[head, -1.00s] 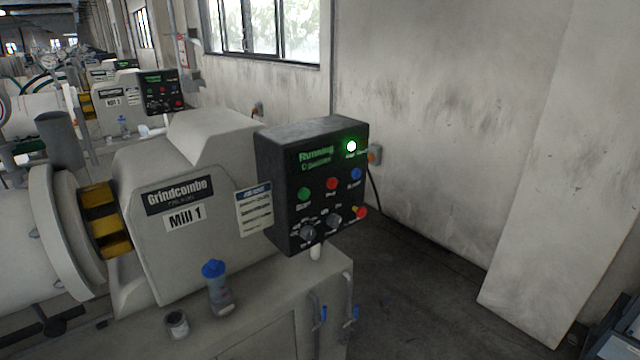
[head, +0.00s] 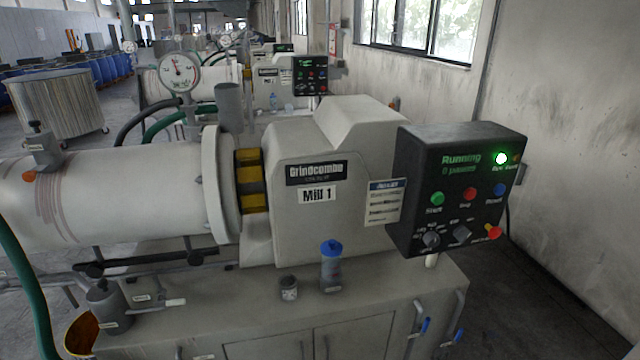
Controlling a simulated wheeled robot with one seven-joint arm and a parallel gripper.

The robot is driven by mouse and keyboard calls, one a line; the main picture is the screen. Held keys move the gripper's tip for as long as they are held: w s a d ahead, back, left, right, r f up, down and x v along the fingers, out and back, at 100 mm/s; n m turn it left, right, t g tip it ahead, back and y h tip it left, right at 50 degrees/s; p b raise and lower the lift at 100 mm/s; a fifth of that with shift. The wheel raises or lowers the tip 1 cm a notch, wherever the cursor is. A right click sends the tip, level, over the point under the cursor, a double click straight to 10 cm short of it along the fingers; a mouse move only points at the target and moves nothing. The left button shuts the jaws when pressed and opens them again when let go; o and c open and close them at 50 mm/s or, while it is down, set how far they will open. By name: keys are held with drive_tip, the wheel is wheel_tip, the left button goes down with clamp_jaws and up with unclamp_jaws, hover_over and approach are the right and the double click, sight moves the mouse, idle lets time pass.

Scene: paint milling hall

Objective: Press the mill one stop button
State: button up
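The Mill 1 control panel (head: 415,165) is a black box at the right end of the mill in the head view. Its green display (head: 460,164) reads "Running", and a green lamp (head: 501,158) glows at its upper right. Below the display sit a green button (head: 436,199), a red button (head: 469,194) in the middle and a blue button (head: 499,189). A red knob with yellow (head: 492,231) is at the lower right corner, beside two dark rotary knobs (head: 431,239). My gripper is not in view.
The mill housing (head: 310,220) with its "Mill 1" label stands left of the panel. A blue-capped bottle (head: 331,268) and a small jar (head: 289,289) stand on the base cabinet (head: 420,290). Dark floor (head: 560,300) is open at right. Another mill's panel (head: 309,76) is farther back.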

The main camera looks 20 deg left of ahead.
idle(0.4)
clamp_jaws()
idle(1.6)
